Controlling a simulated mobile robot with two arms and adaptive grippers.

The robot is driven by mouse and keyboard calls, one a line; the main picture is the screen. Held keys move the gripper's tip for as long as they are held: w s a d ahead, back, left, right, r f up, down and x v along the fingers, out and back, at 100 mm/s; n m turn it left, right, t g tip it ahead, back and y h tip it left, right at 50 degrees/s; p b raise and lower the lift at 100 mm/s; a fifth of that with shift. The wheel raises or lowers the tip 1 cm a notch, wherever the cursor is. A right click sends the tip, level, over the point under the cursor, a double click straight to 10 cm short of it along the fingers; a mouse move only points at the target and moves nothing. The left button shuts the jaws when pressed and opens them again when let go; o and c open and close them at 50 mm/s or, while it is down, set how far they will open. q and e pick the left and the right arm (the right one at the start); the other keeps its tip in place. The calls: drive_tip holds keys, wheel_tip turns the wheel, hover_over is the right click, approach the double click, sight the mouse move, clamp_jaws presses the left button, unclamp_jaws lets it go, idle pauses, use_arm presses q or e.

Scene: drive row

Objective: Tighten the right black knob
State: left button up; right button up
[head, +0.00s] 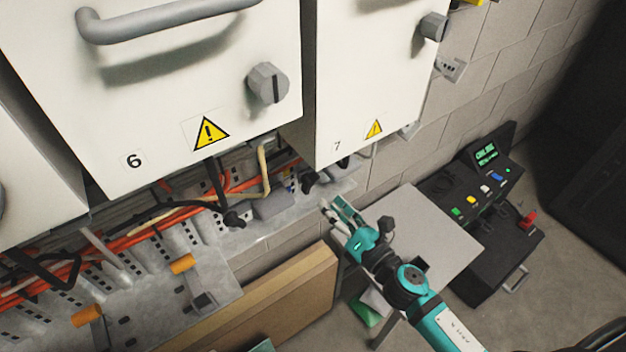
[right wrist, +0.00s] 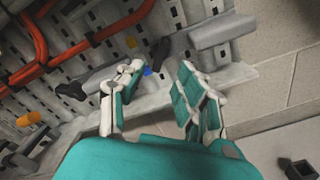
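A grey box (head: 272,206) sits on the metal rail under the cabinets, with a left black knob (head: 234,218) and a right black knob (head: 308,182) at its two ends. In the right wrist view the right black knob (right wrist: 158,54) lies ahead, beyond the fingertips and between their lines; the left black knob (right wrist: 70,91) is at the far left. My right gripper (head: 338,208) is open and empty, right of and below the right knob in the head view, apart from it. Its spread fingers (right wrist: 158,80) show in the wrist view.
White cabinets 6 (head: 175,115) and 7 (head: 350,90) overhang the rail. Orange cables (head: 120,243) run along it. A grey table (head: 430,235) and a black control box (head: 480,185) stand at right. A brown board (head: 270,305) leans below the rail.

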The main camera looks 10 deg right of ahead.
sight(313, 187)
drive_tip(key=p+x, duration=0.1)
drive_tip(key=x, duration=0.6)
drive_tip(key=shift+w+a, duration=0.1)
drive_tip(key=shift+w, duration=0.25)
drive_tip(key=shift+c, duration=0.3)
clamp_jaws()
